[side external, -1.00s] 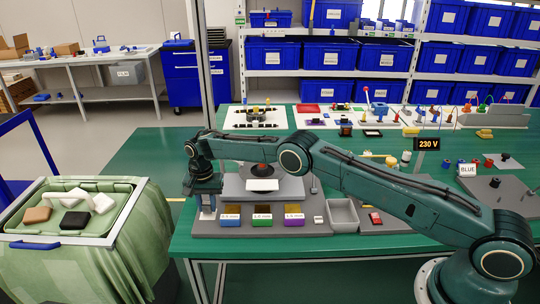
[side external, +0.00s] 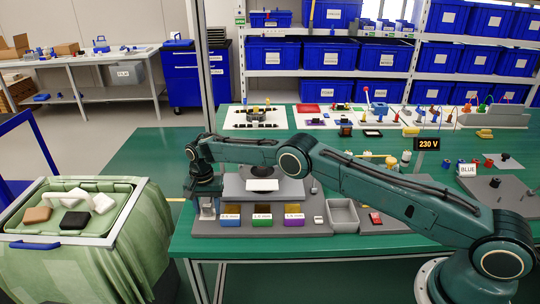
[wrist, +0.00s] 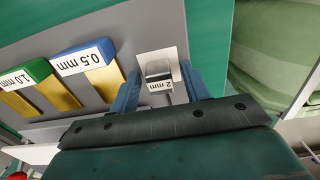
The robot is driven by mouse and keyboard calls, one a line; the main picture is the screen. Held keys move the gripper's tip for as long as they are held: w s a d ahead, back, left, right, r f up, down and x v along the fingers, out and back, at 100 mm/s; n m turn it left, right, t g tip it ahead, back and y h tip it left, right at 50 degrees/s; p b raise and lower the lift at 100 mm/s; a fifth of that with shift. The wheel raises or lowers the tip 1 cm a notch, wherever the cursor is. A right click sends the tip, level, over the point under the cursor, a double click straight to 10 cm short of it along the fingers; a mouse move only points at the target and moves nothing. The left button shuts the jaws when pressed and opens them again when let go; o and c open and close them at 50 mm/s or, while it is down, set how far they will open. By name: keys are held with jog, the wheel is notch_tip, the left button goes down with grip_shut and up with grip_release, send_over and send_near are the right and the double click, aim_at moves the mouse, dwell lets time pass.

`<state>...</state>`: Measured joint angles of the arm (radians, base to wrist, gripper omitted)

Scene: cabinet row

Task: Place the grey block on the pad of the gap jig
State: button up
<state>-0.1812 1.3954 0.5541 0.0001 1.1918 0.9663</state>
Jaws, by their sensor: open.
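The grey block (wrist: 159,69), with a "2 mm" label, stands on a pale square in the wrist view. My gripper (wrist: 174,84) is open, with one blue finger on either side of the block. Whether the fingers touch it is unclear. In the side external view my gripper (side external: 207,212) points down at the left end of the row of labelled blocks and mostly hides the grey block. The gap jig (side external: 235,187) appears to be the stepped grey fixture just right and behind, with a white plate on its front and a dark round part on top.
Right of my gripper stand a blue block (side external: 230,217), a green block (side external: 262,219) and a purple block (side external: 294,219), with brass strips. The blue one is closest. A grey tray (side external: 343,215) lies further right. A draped bin (side external: 125,215) stands left, beyond the table edge.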

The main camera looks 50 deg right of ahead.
jog(key=shift+r, duration=0.15)
notch_tip(320, 180, up, 12)
dwell(0.6)
dwell(0.5)
notch_tip(320, 180, up, 17)
jog(key=n+t, duration=0.2)
send_over(207, 205)
jog(key=s+d, duration=0.4)
jog(key=s, duration=0.3)
jog(key=s+d+r+n, duration=0.35)
jog(key=s+r, duration=0.55)
jog(key=s, duration=0.3)
jog(key=s+d+r+n+t, duration=0.1)
jog(key=s+d+r+t, duration=0.15)
jog(key=s, duration=1.25)
jog(key=s+d+f+n, duration=0.1)
jog(key=s+f, duration=0.2)
jog(key=s, duration=0.4)
jog(key=s+d+f+n+t, duration=0.1)
jog(key=s+f, duration=0.3)
jog(key=s, duration=0.3)
